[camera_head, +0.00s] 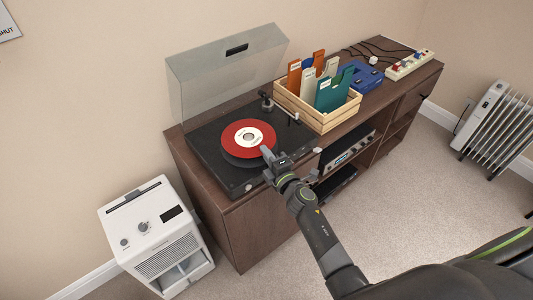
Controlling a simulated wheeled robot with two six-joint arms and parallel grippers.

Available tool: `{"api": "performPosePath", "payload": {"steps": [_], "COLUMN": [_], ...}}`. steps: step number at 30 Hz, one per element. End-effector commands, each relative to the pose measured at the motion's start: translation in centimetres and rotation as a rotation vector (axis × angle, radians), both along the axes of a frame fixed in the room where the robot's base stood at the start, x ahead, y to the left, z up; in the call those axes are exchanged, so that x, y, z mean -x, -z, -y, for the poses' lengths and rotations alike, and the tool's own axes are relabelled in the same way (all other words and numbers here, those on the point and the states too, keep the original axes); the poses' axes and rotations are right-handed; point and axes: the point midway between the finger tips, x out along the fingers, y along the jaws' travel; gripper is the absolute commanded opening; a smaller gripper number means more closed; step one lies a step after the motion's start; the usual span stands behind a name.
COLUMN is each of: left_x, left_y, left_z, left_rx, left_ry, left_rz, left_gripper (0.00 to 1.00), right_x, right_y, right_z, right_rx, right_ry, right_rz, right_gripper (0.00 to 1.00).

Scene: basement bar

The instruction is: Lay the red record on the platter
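The red record (231,136), with a pale label, is over the turntable's round dark platter (240,162). The platter's dark edge shows below the record's near side. I cannot tell whether the record lies flat on it or sits slightly above. My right gripper (267,165) is at the record's near right edge. Its two fingers stand apart, one overlapping the red rim in the picture; I cannot tell whether it touches. My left gripper is not in view.
The black turntable (211,153) has its clear lid (220,75) raised behind. A wooden crate (318,120) of record sleeves stands to its right, with a blue device (366,78) beyond. A white appliance (156,232) stands on the floor at left.

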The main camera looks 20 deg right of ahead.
Motion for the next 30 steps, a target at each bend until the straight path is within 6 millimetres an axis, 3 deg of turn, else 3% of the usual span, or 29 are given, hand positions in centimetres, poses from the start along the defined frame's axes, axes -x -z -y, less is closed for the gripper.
{"api": "performPosePath", "payload": {"steps": [8,15,25,30], "left_x": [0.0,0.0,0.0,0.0], "left_y": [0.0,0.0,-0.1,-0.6], "left_z": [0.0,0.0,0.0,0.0], "left_rx": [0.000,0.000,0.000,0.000], "left_ry": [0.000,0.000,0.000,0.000], "left_rz": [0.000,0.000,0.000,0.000], "left_gripper": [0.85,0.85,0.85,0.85], "right_x": [0.0,0.0,0.3,2.3], "right_y": [0.0,0.0,0.0,0.0], "right_z": [0.0,0.0,0.0,0.4], "right_rx": [0.000,0.001,0.001,0.000], "right_ry": [0.000,0.000,0.000,0.001], "right_rz": [0.001,0.001,0.000,-0.002], "right_gripper": [0.00,0.27,0.27,0.27]}}
